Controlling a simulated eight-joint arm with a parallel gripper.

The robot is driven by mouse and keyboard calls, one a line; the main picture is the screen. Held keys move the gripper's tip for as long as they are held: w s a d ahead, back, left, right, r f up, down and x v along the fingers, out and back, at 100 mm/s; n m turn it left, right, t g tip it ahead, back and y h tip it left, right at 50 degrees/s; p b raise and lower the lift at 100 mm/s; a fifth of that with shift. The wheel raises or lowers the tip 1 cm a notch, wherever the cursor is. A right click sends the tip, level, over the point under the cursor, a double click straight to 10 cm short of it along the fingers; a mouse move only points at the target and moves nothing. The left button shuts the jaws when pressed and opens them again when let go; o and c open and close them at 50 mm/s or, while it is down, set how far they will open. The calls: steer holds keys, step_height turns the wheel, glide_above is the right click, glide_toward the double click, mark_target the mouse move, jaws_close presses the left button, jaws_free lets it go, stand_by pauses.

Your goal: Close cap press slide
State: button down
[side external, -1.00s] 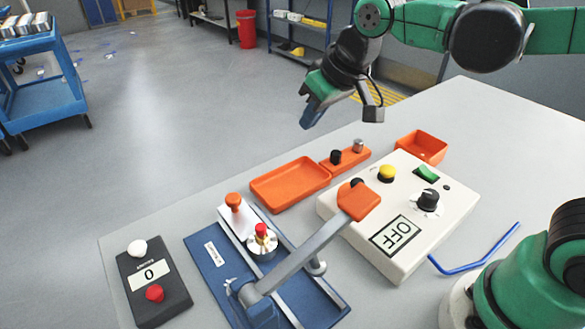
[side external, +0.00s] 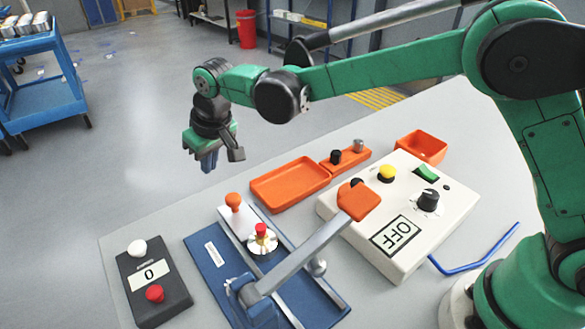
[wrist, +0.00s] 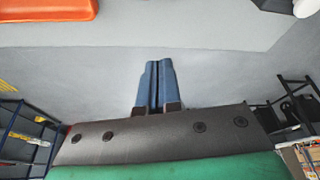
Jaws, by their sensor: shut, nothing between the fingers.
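The cap press (side external: 213,265) has a blue base with rails. Its white slide (side external: 245,224) with an orange knob (side external: 233,200) sits at the far end of the base. A silver round part with a red top (side external: 262,242) stands on or beside the slide; I cannot tell which. A grey lever (side external: 300,255) with an orange handle (side external: 359,200) slants up over the near part of the press. My gripper (side external: 209,164) is shut and empty, pointing down, above and beyond the press. Its blue fingers (wrist: 153,66) lie together in the wrist view.
An orange tray (side external: 290,184) lies behind the press, also at the wrist view's top left (wrist: 45,8). A dark counter box (side external: 152,285) reading 0 stands left of the press. A control box (side external: 398,215) reading OFF stands right. A blue bent rod (side external: 478,262) lies at right.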

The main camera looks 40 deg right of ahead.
mark_target(241, 227)
steer(key=x, duration=0.4)
steer(key=shift+f, duration=0.1)
steer(key=s, duration=0.2)
steer(key=shift+s+d, duration=0.5)
steer(key=shift+s, duration=0.45)
steer(key=s, duration=0.8)
steer(key=shift+w, duration=0.2)
